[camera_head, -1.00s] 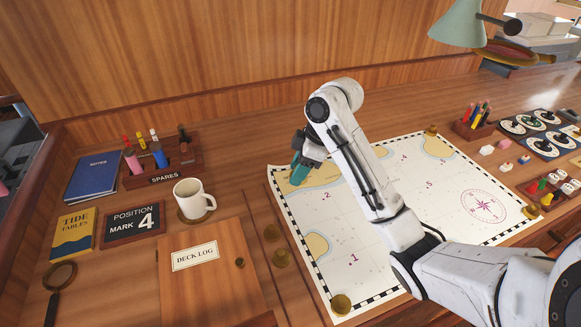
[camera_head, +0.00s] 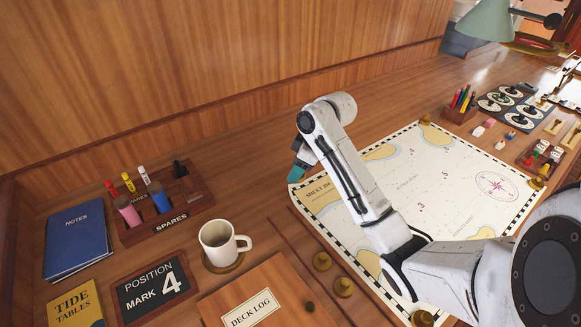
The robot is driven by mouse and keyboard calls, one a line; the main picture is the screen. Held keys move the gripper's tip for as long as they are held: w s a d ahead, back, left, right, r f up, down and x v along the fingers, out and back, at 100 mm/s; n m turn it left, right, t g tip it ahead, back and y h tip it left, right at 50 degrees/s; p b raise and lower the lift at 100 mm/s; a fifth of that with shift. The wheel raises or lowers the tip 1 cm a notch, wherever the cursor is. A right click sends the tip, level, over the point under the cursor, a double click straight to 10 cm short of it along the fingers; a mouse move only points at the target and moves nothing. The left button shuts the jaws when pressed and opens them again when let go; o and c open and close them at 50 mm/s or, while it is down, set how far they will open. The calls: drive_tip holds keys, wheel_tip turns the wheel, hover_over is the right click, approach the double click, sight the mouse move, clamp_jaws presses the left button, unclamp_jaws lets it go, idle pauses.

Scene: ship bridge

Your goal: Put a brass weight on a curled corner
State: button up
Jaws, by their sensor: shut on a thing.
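The pale chart (camera_head: 455,213) lies on the wooden desk, with a checkered border. Its far left corner (camera_head: 292,182) shows no weight on it; whether it curls is too small to tell. My gripper (camera_head: 297,174), with teal fingers, is right at that corner, pointing down. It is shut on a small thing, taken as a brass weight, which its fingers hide. Brass weights sit at the far right corner (camera_head: 425,120), the right corner (camera_head: 537,183) and the near left corner (camera_head: 421,318). Two more brass weights (camera_head: 322,261) (camera_head: 343,287) stand left of the chart.
A white mug (camera_head: 222,243) on a coaster, the deck log (camera_head: 250,300) and a spares rack (camera_head: 165,205) stand to the left. A pencil holder (camera_head: 459,112) and dials (camera_head: 507,103) are at the right. The desk behind my gripper is clear up to the wood panel.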

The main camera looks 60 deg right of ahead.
sight(291, 193)
drive_tip(key=shift+w+d+f+b, duration=0.1)
drive_tip(key=shift+w+f+b, duration=0.05)
drive_tip(key=shift+f+b, duration=0.25)
wheel_tip(291, 193, down, 5)
drive_tip(key=b, duration=0.5)
drive_tip(key=shift+f, duration=0.2)
drive_tip(key=shift+f, duration=0.4)
idle(1.4)
drive_tip(key=o, duration=1.3)
drive_tip(key=p+v, duration=0.2)
drive_tip(key=v, duration=0.9)
drive_tip(key=shift+f, duration=0.1)
